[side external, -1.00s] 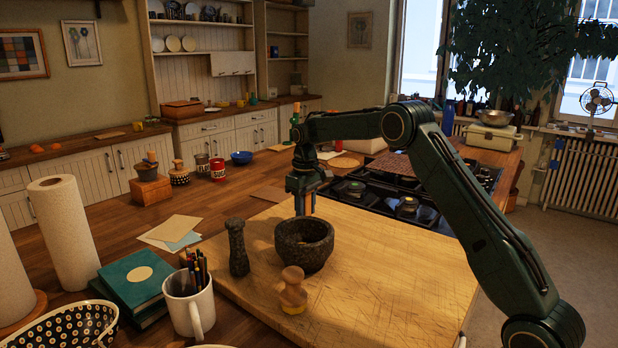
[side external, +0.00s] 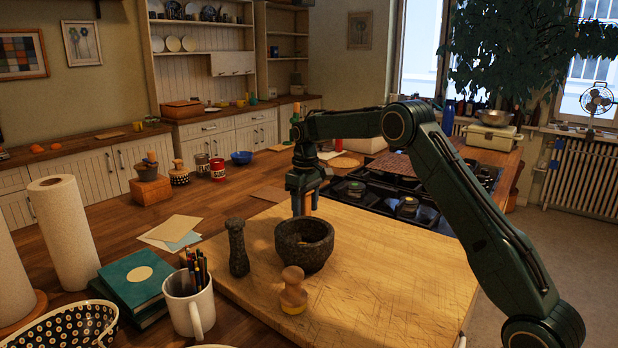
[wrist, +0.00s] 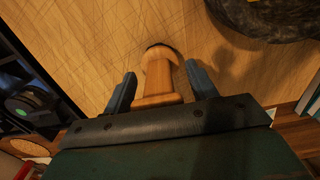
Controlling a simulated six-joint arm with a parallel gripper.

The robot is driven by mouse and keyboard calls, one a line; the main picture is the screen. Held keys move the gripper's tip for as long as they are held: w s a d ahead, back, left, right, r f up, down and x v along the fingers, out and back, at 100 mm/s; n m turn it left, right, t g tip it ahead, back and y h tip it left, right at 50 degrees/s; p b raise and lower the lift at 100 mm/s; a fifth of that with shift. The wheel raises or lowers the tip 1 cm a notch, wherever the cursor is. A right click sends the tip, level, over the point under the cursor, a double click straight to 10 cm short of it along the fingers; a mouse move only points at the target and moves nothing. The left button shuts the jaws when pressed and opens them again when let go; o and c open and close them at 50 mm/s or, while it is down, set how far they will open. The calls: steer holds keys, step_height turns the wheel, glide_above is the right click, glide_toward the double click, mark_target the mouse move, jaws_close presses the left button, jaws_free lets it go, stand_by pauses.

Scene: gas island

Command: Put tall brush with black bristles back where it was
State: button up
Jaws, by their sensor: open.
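The tall brush (wrist: 160,80) has a pale wooden handle and stands between my fingers in the wrist view. A thin dark edge shows at its far end; its bristles are otherwise hidden. My gripper (wrist: 162,80) is open, with one blue finger on each side of the handle and narrow gaps beside it. In the side view my gripper (side external: 304,205) points down at the far edge of the wooden board (side external: 400,260), behind the mortar. Only a sliver of the brush (side external: 314,199) shows there, beside the fingers. I cannot tell whether its base touches the board.
A dark stone mortar (side external: 304,246) stands close in front of my gripper, with a pestle (side external: 237,248) upright to its left. A short wooden brush with a yellow base (side external: 292,292) stands nearer. The gas hob (side external: 385,199) lies to the right. The board's right side is clear.

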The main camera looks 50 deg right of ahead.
step_height(320, 180, up, 10)
steer(key=shift+w+d+r, duration=0.1)
steer(key=shift+d, duration=0.05)
steer(key=shift+r, duration=0.55)
steer(key=shift+r, duration=0.1)
stand_by(0.7)
steer(key=shift+s+a+r, duration=0.3)
steer(key=shift+r, duration=0.05)
steer(key=s+a+r+t, duration=0.1)
steer(key=s+a+r, duration=0.2)
steer(key=s, duration=0.3)
steer(key=s+a+r+t+h, duration=0.1)
steer(key=s+a+r, duration=0.25)
steer(key=s, duration=0.25)
steer(key=s+a+r+t, duration=0.1)
steer(key=s+a+r, duration=0.25)
steer(key=s, duration=0.25)
steer(key=s+a+f+t, duration=0.1)
steer(key=s+a+f, duration=0.2)
steer(key=s, duration=0.6)
steer(key=s+a+f+t, duration=0.1)
steer(key=s+a+f, duration=0.3)
steer(key=s+f, duration=0.3)
steer(key=s, duration=0.3)
steer(key=shift+s+f+t+y, duration=0.2)
steer(key=shift+t+y, duration=0.1)
steer(key=shift+y, duration=0.1)
